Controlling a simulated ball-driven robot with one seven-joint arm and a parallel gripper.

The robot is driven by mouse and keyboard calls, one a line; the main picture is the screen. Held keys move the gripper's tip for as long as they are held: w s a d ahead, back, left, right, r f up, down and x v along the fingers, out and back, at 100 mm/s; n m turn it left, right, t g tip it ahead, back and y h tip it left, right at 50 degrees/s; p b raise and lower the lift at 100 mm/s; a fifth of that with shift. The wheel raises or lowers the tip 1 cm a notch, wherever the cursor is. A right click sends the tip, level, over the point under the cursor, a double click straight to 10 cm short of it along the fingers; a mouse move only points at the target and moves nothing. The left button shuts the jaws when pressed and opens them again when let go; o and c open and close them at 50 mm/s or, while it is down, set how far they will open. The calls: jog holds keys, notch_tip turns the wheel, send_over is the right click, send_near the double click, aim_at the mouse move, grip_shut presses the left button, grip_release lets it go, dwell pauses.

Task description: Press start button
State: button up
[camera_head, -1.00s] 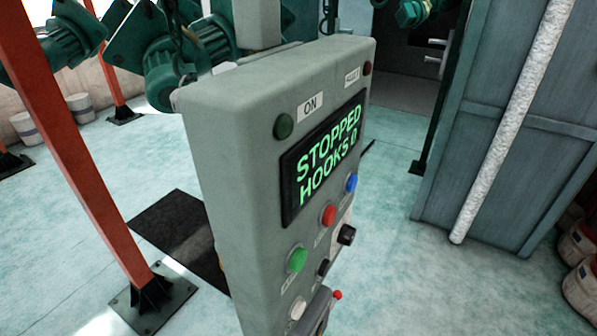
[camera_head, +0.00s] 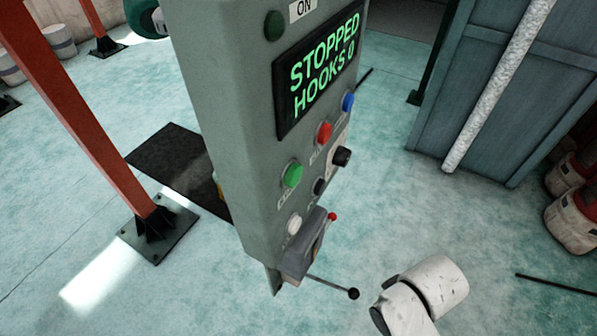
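A grey control panel (camera_head: 222,120) stands upright in the middle of the view, its front turned to the right. Its screen (camera_head: 318,72) reads "STOPPED HOOKS 0" in green letters. Below the screen are a green button (camera_head: 292,174), a red button (camera_head: 324,133) and a blue button (camera_head: 348,102). The small labels under them are too blurred to read. A white button (camera_head: 294,224) sits below the green one. White rounded links of my arm show at the bottom right, apart from the panel. My gripper is not visible.
A lever with a black ball end (camera_head: 353,293) sticks out low from the panel. An orange post (camera_head: 85,115) stands at left, a blue-grey cabinet (camera_head: 490,90) at right. White-and-red buckets (camera_head: 574,215) sit at the right edge. Floor right of the panel is mostly clear.

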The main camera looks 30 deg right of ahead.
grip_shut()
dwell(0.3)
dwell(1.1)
